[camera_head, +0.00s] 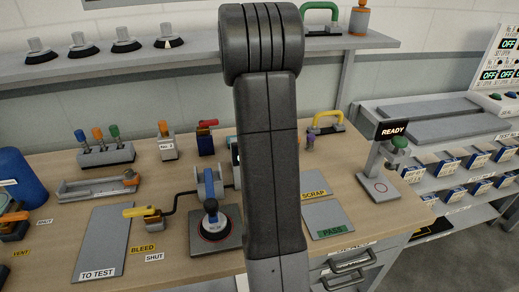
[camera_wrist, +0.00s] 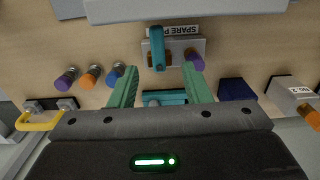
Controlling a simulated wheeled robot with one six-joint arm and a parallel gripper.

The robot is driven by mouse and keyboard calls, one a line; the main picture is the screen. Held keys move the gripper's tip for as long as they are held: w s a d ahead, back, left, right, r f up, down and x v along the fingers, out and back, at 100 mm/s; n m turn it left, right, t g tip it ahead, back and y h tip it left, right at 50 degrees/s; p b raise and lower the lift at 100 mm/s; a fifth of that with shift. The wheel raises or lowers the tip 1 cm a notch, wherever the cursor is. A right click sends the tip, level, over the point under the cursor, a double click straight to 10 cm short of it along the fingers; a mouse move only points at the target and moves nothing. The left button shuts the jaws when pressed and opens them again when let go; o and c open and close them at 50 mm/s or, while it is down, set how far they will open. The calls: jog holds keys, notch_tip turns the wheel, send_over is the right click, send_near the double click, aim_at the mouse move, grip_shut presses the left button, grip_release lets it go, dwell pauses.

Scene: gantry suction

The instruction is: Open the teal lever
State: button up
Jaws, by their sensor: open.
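A teal upright lever (camera_wrist: 157,48) stands on a grey block (camera_wrist: 180,58) in the wrist view, beside a purple knob (camera_wrist: 194,55). My gripper (camera_wrist: 161,80) is open, with its two green fingers spread and nothing seen held. The lever appears between and beyond the fingertips, apart from them. A second teal part (camera_wrist: 165,97) lies low between the fingers, partly hidden by my gripper body. In the head view my dark arm covers this spot; only a small teal edge (camera_head: 235,150) shows beside it.
Purple, orange and blue knobs (camera_wrist: 90,77) stand left of my fingers in the wrist view. A dark blue block (camera_wrist: 237,90) and a grey block with an orange knob (camera_wrist: 292,93) stand right. A yellow handle (camera_head: 326,121) is behind on the bench. A shelf (camera_head: 185,55) runs above.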

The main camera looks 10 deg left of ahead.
jog(key=f, duration=1)
jog(key=shift+w+d, duration=0.1)
jog(key=shift+d, duration=0.15)
jog(key=shift+c, duration=0.2)
grip_shut()
